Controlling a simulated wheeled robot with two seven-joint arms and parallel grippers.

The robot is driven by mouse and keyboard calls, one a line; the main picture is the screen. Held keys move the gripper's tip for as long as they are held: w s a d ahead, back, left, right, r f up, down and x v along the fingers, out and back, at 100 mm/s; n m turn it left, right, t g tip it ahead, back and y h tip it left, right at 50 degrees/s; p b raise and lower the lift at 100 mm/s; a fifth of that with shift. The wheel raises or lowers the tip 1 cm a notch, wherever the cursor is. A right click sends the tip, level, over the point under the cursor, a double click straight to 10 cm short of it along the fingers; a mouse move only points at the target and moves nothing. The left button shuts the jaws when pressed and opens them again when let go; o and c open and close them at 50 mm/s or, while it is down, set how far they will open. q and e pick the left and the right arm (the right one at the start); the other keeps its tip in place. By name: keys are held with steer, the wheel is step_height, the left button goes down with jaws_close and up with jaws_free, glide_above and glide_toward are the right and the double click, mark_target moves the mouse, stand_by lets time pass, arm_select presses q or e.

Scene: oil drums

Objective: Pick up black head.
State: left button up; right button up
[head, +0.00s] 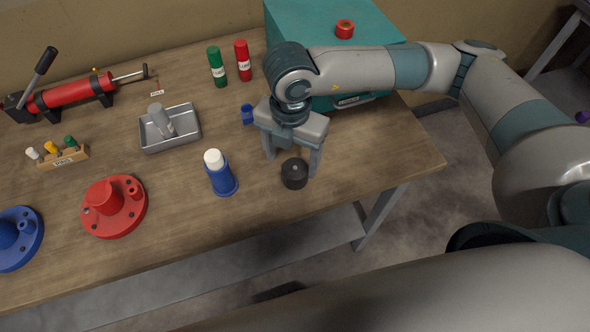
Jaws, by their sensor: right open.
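The black head (294,174) is a short dark cylinder with a small light spot on top. It stands on the wooden table near its right front edge. My right gripper (292,165) points down over the table just behind the black head, its two fingers apart, one to the left and one to the right. The right finger comes close to the head's right side; I cannot tell whether it touches. Nothing shows held between the fingers. My left gripper is not in view.
A blue cylinder with a white top (221,174) stands left of the gripper. A small blue part (247,114), a metal tray (183,140), a teal box (290,22) and a red flanged part (126,217) are nearby. The table's front edge is close to the head.

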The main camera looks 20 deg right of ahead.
mark_target(295, 167)
steer(key=shift+s+d+f+p, duration=0.1)
steer(key=shift+d+f+p, duration=0.15)
steer(key=shift+f+p, duration=0.55)
step_height(295, 167, down, 3)
steer(key=shift+s+d+r+p, duration=0.1)
steer(key=shift+p, duration=0.65)
steer(key=shift+f, duration=0.4)
steer(key=shift+c, duration=0.4)
steer(key=c, duration=1.1)
steer(key=shift+o, duration=0.2)
steer(key=shift+r, duration=0.15)
